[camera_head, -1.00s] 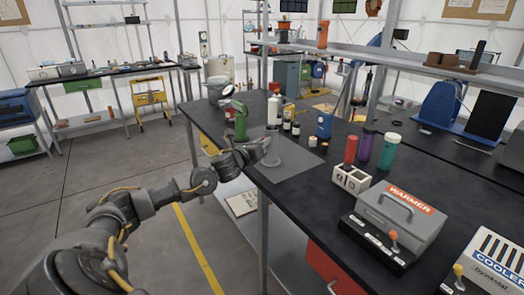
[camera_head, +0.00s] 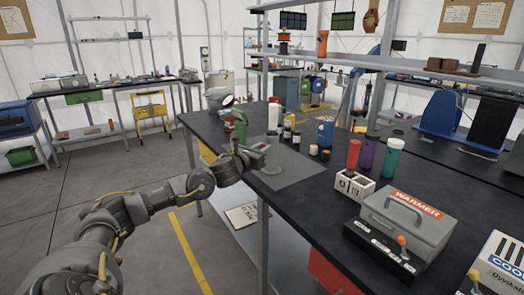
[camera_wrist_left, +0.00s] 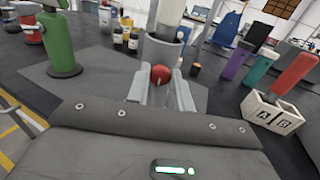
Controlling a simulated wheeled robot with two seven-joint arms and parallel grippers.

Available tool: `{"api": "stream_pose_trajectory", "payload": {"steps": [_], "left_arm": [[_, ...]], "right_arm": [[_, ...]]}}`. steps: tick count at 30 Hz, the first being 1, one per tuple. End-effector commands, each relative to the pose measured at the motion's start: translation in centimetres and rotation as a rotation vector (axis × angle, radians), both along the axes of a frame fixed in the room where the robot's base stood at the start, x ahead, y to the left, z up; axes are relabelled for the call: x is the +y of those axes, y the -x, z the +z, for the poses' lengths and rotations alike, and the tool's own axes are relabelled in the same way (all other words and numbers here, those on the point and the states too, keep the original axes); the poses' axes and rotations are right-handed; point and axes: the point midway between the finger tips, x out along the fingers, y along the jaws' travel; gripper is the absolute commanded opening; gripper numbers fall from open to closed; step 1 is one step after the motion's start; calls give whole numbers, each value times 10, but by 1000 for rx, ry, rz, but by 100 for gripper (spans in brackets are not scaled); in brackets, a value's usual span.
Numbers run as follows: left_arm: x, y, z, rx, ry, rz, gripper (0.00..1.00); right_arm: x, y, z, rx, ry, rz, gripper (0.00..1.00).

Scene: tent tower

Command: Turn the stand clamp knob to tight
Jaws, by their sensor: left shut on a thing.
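The stand clamp knob appears as a red ball (camera_wrist_left: 160,75) between the fingertips of my left gripper (camera_wrist_left: 158,88) in the left wrist view. The left gripper is shut on it. A grey upright cylinder (camera_wrist_left: 160,48), apparently part of the stand, rises just behind the knob. In the head view my left gripper (camera_head: 258,158) is at the grey mat (camera_head: 297,172) near the bench's left edge. The gripper hides much of the stand there, and the knob's turn position cannot be read. My right gripper is out of view.
A green upright object (camera_wrist_left: 62,40) stands close on the left in the wrist view. Several small bottles (camera_head: 290,135) and a blue container (camera_head: 325,130) stand behind the mat. A white block holder (camera_head: 353,184) and the warmer (camera_head: 403,222) are to the right.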

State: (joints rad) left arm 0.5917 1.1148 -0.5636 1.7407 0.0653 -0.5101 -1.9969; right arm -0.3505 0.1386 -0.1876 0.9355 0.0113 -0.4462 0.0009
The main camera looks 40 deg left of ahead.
Motion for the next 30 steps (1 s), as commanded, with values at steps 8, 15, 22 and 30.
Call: {"api": "stream_pose_trajectory", "payload": {"steps": [8,15,22,30], "left_arm": [[0,0,-1,2,0,0,31],[0,0,0,1,1,0,45],[0,6,-1,0,-1,0,45],[-5,56,-5,5,-6,-2,45]], "right_arm": [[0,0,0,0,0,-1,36],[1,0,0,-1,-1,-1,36],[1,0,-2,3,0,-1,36],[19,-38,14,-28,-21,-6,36]]}}
